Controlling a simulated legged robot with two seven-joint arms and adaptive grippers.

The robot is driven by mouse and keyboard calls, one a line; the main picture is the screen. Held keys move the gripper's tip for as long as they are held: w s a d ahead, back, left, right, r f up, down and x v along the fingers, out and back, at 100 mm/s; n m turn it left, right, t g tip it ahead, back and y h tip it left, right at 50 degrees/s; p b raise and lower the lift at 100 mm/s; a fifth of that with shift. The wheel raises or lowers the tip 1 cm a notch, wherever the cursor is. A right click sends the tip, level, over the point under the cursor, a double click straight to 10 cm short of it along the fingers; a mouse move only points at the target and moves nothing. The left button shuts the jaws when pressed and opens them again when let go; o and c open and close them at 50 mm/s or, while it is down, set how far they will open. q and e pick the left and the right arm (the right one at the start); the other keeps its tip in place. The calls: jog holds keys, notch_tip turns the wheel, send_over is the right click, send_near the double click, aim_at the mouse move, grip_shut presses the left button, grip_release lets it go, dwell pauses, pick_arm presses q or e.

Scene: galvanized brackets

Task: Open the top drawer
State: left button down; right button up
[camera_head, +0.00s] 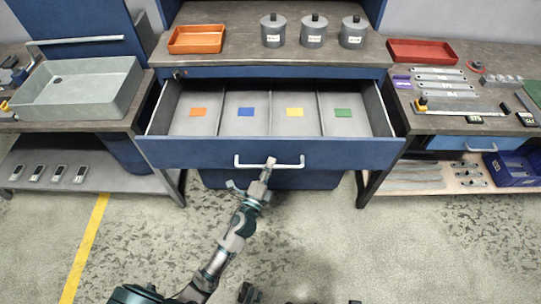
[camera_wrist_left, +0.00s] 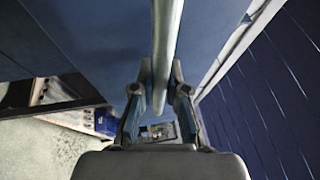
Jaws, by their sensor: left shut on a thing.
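The top drawer (camera_head: 215,153) is blue and stands pulled out below the worktop. Its inside shows several compartments, marked with orange, blue, yellow and green labels. A pale bar handle (camera_head: 290,165) runs across the middle of its front. My left gripper (camera_head: 270,163) is shut on this handle near its centre. In the left wrist view the handle bar (camera_wrist_left: 166,45) runs between the two fingers of the left gripper (camera_wrist_left: 162,82). My right gripper cannot be made out in either view.
An orange tray (camera_head: 197,39) and several grey canisters (camera_head: 273,31) stand on the worktop (camera_head: 240,45). A grey sink basin (camera_head: 75,92) is at left. A red tray (camera_head: 422,51) and metal parts lie on the right bench. The floor in front is mostly clear.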

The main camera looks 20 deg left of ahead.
pick_arm(q)
jog(key=shift+s+f, duration=0.25)
jog(key=c, duration=1.2)
grip_release()
jog(key=shift+a, duration=0.1)
jog(key=shift+w+a, duration=0.1)
jog(key=shift+r, duration=0.1)
jog(key=v, duration=1.2)
